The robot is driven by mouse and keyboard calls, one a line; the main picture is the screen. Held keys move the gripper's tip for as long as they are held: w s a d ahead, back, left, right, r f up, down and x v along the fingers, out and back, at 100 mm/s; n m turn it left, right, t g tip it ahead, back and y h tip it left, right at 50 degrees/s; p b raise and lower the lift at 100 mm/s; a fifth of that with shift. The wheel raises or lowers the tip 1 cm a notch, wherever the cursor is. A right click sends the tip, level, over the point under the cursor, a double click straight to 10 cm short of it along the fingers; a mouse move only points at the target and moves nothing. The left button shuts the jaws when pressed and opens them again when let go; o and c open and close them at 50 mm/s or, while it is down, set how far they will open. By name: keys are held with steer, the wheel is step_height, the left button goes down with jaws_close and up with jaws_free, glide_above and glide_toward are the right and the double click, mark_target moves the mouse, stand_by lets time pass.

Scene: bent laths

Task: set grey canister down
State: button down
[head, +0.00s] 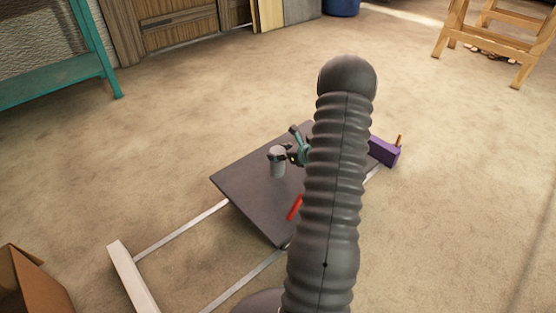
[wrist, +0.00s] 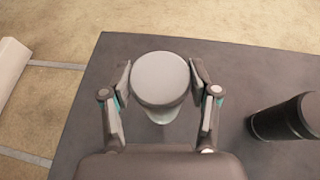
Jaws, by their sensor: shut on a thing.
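The grey canister (head: 278,168) is upright over the left part of a dark board (head: 250,190) in the head view. In the wrist view its round pale lid (wrist: 160,79) fills the space between the fingers. My gripper (wrist: 161,88) is shut on the canister, with one finger on each side; it also shows in the head view (head: 279,156). I cannot tell whether the canister's base touches the board. My dark ribbed arm hides the right part of the board in the head view.
A dark cylinder (wrist: 285,118) is on the board to the right in the wrist view. A red piece (head: 295,207) lies near the board's front edge. A purple block (head: 384,151) is beyond it. Thin pale laths run to a white beam (head: 132,280). A cardboard box (head: 30,285) stands lower left.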

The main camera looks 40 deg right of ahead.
mark_target(277, 170)
steer(key=shift+f, duration=1.65)
steer(key=shift+f+b, duration=0.15)
steer(key=shift+b, duration=0.25)
steer(key=shift+c, duration=1.4)
jaws_free()
